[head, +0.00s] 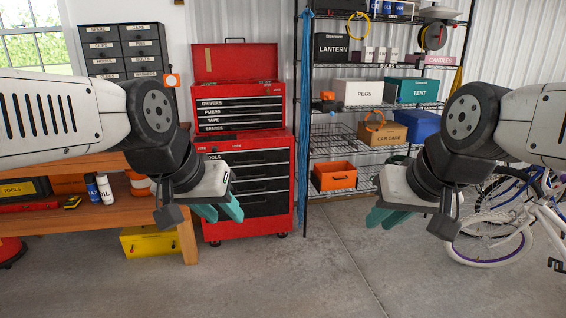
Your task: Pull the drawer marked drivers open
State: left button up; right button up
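The drawer marked DRIVERS (238,104) is the top black-fronted drawer of the red upper tool chest (279,105). It looks shut, flush with the PLIERS, TAPE and SPARES drawers below it. The chest's lid stands open. The chest sits on a red rolling cabinet (213,223). My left gripper (220,214) has teal fingers and hangs in front of the cabinet's left side, below and nearer than the drivers drawer, touching nothing visible. My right gripper (377,218) hangs to the right over the floor, well away from the chest. The finger gaps are hard to judge at this angle.
A wooden workbench (150,212) with bottles and a toolbox stands at left. A wire shelf (330,153) with labelled boxes stands right of the cabinet, blue cords hanging between. A white bicycle (490,240) is at right. The floor (330,275) in front is clear.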

aim_at(263, 100)
jog(key=i+j+u, duration=0.15)
jog(key=i+u, duration=0.2)
jog(key=i+j+u, duration=0.1)
jog(key=i+u, duration=0.25)
jog(key=i, duration=1.65)
jog(key=i+j+z, duration=0.1)
jog(key=i+z, duration=0.15)
jog(key=i+j+z, duration=0.25)
jog(key=i, duration=0.25)
jog(key=i+j+z, duration=0.25)
jog(key=i+l, duration=0.1)
